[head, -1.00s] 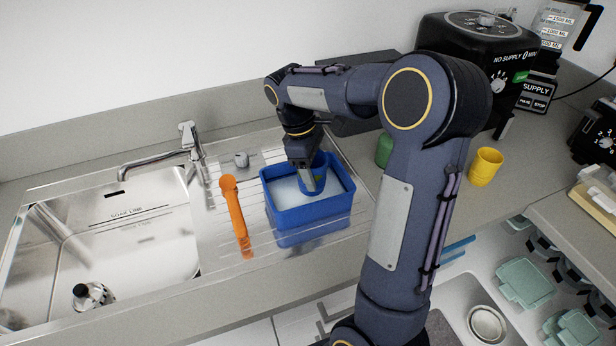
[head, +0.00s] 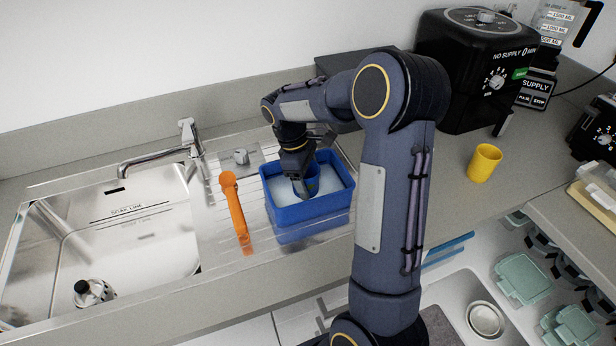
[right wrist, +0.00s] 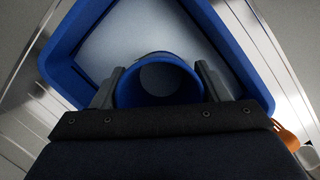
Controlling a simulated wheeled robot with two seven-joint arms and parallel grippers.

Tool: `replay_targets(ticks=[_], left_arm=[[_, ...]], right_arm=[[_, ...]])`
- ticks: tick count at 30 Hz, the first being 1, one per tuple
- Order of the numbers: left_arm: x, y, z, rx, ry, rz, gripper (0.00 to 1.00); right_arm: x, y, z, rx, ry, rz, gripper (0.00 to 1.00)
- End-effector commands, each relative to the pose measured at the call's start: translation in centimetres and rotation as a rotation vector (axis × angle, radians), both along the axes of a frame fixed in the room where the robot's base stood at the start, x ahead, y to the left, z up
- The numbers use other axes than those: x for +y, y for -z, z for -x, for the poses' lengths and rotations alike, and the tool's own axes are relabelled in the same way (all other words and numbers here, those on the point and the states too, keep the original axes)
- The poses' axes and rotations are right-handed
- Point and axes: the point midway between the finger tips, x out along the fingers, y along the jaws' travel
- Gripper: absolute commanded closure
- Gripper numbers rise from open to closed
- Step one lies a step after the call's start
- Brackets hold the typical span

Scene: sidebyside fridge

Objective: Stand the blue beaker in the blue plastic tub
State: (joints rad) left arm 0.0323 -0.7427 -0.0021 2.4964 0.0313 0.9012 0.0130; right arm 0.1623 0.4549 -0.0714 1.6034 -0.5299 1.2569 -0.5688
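The blue plastic tub (head: 312,212) stands on the ribbed steel drainboard, with a pale floor inside; its walls also frame the right wrist view (right wrist: 240,62). The blue beaker (right wrist: 160,82) is upright inside the tub, its round mouth facing the wrist camera. My right gripper (head: 303,190) reaches down into the tub from above. Its two fingers sit against opposite sides of the beaker, shut on it. Whether the beaker's base touches the tub floor is hidden. My left gripper is not in view.
An orange long-handled tool (head: 235,208) lies left of the tub, beside the sink (head: 110,235) and its tap (head: 160,155). A yellow cup (head: 484,163) stands on the counter to the right. A black blender base (head: 475,75) stands at the back right.

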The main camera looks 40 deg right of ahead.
Motion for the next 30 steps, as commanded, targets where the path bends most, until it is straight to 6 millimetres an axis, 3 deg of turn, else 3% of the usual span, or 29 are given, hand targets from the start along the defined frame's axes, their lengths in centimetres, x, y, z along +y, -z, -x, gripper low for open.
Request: replay_targets(ticks=[4, 11, 16, 30], left_arm=[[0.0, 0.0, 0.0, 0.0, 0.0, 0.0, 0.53], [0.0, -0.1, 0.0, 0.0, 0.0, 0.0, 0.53], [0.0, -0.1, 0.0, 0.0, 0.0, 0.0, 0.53], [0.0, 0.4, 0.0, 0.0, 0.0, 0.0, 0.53]], right_arm=[[0.0, 0.0, 0.0, 0.001, 0.0, -0.001, 0.14], [0.0, -0.1, 0.0, 0.001, 0.0, -0.001, 0.14], [0.1, -1.1, -0.2, -0.003, -0.001, 0.0, 0.14], [1.5, -10.1, -2.3, -0.003, -0.001, 0.0, 0.14]])
